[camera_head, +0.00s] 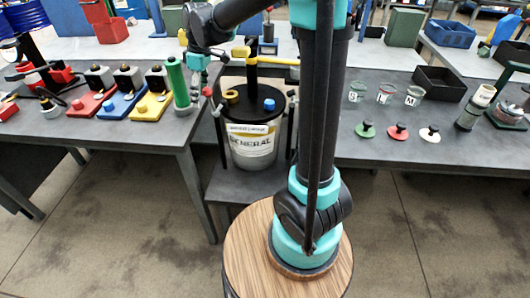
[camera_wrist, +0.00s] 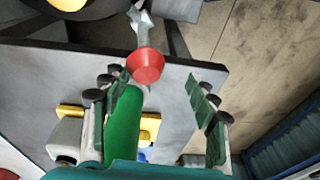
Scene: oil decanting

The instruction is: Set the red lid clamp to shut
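The red lid clamp (camera_head: 208,92) is at the left rim of the drum (camera_head: 252,142), which has a black lid (camera_head: 252,101). In the wrist view its red knob (camera_wrist: 146,67) sits on a grey metal lever (camera_wrist: 141,24). My gripper (camera_head: 198,77) is just above and left of the clamp in the head view. In the wrist view my gripper (camera_wrist: 165,100) is open, with its fingers well apart. The knob shows near the left fingertip, toward the space between the fingers. Contact with it cannot be told. Whether the clamp is shut cannot be told.
A tall green cylinder (camera_head: 178,82) stands at the table edge close to my gripper; it also shows beside the left finger in the wrist view (camera_wrist: 122,128). Red, blue and yellow blocks (camera_head: 124,102) line the left table. A yellow-handled pump (camera_head: 262,58) rises from the lid.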

